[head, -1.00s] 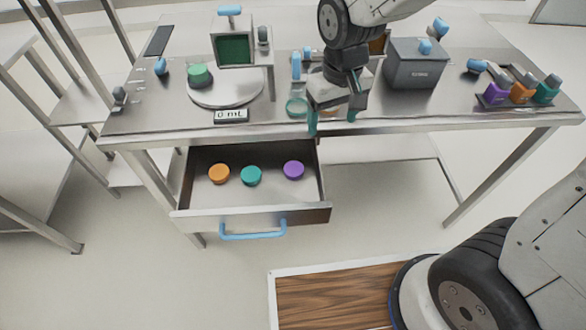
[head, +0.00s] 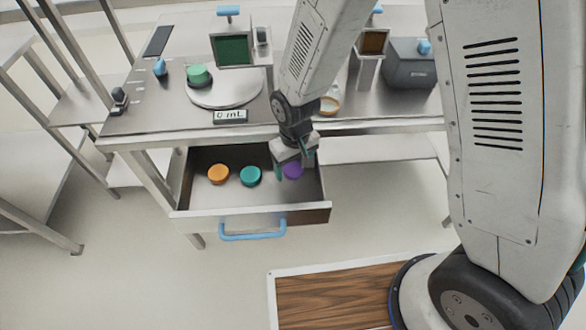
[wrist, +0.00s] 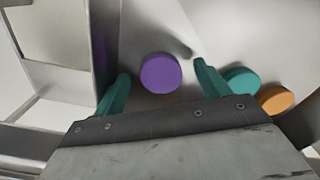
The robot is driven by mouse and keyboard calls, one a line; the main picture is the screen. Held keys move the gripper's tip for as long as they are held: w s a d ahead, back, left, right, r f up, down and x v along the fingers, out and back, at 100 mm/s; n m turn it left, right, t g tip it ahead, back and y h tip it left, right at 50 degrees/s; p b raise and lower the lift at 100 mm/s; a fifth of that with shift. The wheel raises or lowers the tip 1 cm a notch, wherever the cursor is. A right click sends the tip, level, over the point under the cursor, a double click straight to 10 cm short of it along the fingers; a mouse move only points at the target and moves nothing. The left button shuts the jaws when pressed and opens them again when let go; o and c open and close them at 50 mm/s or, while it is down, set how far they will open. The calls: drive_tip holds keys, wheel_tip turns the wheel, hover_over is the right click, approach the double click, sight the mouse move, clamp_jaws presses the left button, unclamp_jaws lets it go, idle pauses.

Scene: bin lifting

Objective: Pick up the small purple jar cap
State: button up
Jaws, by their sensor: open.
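The small purple jar cap (head: 292,171) lies flat on the floor of the open drawer (head: 247,214), at the drawer's right side. My gripper (head: 294,170) is over the cap and hides part of it in the head view. In the wrist view the purple cap (wrist: 161,74) shows whole, ahead of the gap between the two teal fingers of my gripper (wrist: 158,88). The fingers are spread apart with nothing between them. How high they are above the cap is hard to tell.
A teal cap (head: 250,176) and an orange cap (head: 218,174) lie left of the purple one in the drawer. In the wrist view the teal cap (wrist: 243,80) is close to the right finger. The drawer's right wall and the table (head: 150,125) edge are near my gripper.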

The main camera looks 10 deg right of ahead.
drive_tip(key=shift+f, duration=0.5)
drive_tip(key=c, duration=1)
drive_tip(key=shift+r, duration=0.1)
drive_tip(key=shift+c, duration=0.2)
